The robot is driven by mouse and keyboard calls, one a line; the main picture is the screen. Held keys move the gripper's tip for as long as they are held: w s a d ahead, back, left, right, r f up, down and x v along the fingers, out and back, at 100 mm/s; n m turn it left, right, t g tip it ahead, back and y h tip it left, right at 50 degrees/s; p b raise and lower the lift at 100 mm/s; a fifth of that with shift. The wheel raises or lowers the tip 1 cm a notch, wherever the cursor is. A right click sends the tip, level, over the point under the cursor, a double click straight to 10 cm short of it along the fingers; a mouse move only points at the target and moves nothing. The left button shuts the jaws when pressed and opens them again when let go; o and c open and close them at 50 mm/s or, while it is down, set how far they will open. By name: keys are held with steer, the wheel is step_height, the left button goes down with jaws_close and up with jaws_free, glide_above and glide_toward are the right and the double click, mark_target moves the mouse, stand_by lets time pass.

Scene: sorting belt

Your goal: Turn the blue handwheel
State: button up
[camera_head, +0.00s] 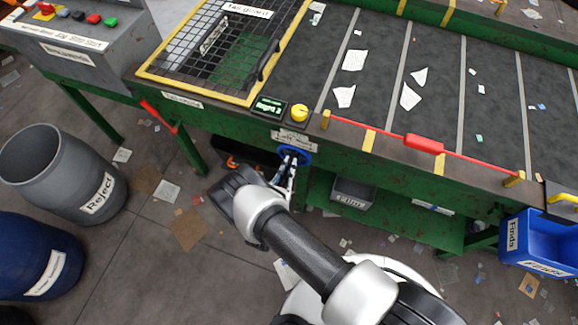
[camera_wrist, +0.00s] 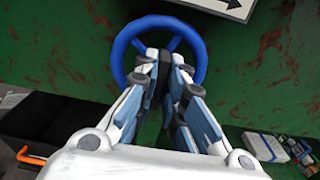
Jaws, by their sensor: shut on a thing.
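The blue handwheel (camera_head: 297,152) is on the green front side of the belt frame, under a small label plate, in the head view. In the wrist view the blue handwheel (camera_wrist: 121,50) shows its rim and spokes against the green panel. My gripper (camera_head: 289,172) reaches it from below in the head view. In the wrist view my gripper (camera_wrist: 164,75) has both fingers over the lower middle of the wheel, shut on it. The fingers hide the hub and the lower rim, so the exact part gripped cannot be told.
A grey box (camera_head: 352,193) stands on the shelf under the belt. A red bar (camera_head: 424,143) runs along the belt's front edge. A yellow knob (camera_head: 299,112) sits above the wheel. The Reject bin (camera_head: 40,170) and the blue Finds crate (camera_head: 540,245) stand to either side.

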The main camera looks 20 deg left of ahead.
steer(key=shift+f+n+b, duration=0.1)
steer(key=shift+n+b, duration=0.2)
steer(key=shift+b, duration=0.1)
jaws_close()
steer(key=n+b, duration=0.3)
steer(key=shift+a+f+n, duration=0.1)
steer(key=shift+n, duration=0.3)
steer(key=n+b, duration=0.3)
steer(key=n, duration=0.2)
steer(key=shift+a, duration=0.1)
steer(key=shift+n, duration=0.3)
steer(key=o, duration=0.7)
jaws_free()
steer(key=s, duration=1.2)
steer(key=shift+a, duration=0.45)
